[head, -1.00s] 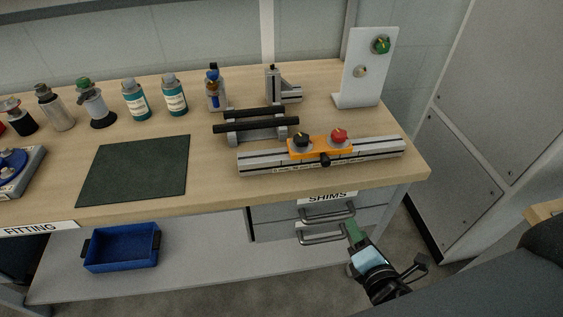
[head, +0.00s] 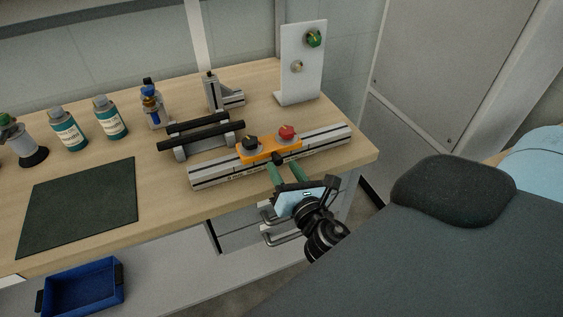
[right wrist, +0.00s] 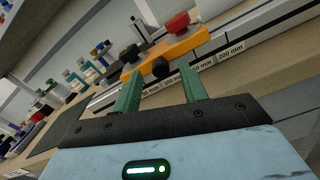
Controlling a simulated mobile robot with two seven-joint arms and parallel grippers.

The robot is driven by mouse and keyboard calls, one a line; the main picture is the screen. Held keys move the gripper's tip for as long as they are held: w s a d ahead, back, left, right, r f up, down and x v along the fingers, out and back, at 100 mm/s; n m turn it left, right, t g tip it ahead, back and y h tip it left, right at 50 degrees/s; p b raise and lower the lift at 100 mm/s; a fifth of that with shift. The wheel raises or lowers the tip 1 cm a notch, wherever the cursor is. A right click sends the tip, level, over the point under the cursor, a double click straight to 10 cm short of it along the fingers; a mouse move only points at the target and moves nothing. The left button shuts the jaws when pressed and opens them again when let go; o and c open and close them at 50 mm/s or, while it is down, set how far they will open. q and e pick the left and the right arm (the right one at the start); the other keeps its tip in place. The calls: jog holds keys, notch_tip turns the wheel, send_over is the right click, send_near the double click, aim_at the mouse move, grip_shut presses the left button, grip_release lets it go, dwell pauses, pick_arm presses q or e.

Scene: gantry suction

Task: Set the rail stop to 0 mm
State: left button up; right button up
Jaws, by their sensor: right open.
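The rail (head: 210,173) lies along the front right of the bench, a silver bar with a scale strip on its front face. The orange stop (head: 257,155) sits on the rail near its middle, with a black knob (head: 250,143), a red knob (head: 287,132) and a dark front knob (head: 277,159). My right gripper (head: 285,173) is open just in front of the stop. In the right wrist view its green fingers (right wrist: 160,88) are apart, with the front knob (right wrist: 161,68) beyond and between them. Scale labels reading 200 mm (right wrist: 231,57) show there. My left gripper is out of view.
Black parallel bars (head: 200,130) stand just behind the rail. A white upright panel (head: 300,70) with a green knob stands at the back right. A dark mat (head: 80,205) and several bottles (head: 110,117) are to the left. A blue bin (head: 82,290) is below.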

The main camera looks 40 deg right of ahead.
aim_at(272, 150)
jog(key=shift+x, duration=1.25)
jog(key=shift+c, duration=0.4)
grip_shut()
